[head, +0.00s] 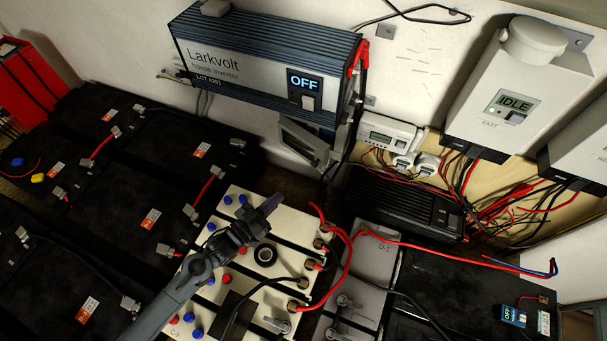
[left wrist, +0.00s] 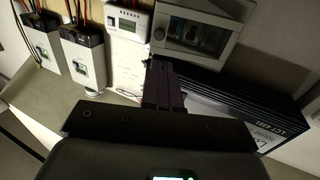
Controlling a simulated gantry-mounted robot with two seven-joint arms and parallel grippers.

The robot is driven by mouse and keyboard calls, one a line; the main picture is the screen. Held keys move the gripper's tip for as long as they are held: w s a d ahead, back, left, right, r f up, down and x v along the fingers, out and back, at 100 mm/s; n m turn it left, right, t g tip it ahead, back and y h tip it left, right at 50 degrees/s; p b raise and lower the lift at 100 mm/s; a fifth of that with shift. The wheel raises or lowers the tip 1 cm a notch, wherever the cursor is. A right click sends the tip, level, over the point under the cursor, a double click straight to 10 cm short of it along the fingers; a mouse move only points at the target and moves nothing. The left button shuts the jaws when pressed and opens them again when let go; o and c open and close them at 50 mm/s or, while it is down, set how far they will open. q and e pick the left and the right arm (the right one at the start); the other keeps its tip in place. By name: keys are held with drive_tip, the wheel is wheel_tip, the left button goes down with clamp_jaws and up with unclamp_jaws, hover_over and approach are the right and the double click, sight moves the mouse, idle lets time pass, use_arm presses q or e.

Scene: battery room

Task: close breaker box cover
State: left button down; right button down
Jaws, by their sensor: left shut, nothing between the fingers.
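The breaker box (head: 303,143) is a small light-grey box with a dark window, on the wall below the inverter. The inverter hides its upper part in the head view. In the left wrist view the box (left wrist: 223,22) shows near the top, with a pale frame around a dark glassy window; whether its cover is fully shut I cannot tell. My left gripper (head: 269,206) is shut and empty, over the cream batteries, in front of and below the box. In the left wrist view its fingers (left wrist: 160,66) point toward the box's lower left corner. My right gripper is not in view.
The Larkvolt inverter (head: 262,62) juts out above the box. A cable runs down close to the box's right side. A small meter (head: 389,131) and a black finned unit (head: 402,204) are to the right. Batteries with red and black cables fill the space below.

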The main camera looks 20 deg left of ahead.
sight(313, 165)
use_arm(q)
drive_tip(key=x, duration=1.3)
drive_tip(key=shift+r+b, duration=0.15)
drive_tip(key=shift+b, duration=0.2)
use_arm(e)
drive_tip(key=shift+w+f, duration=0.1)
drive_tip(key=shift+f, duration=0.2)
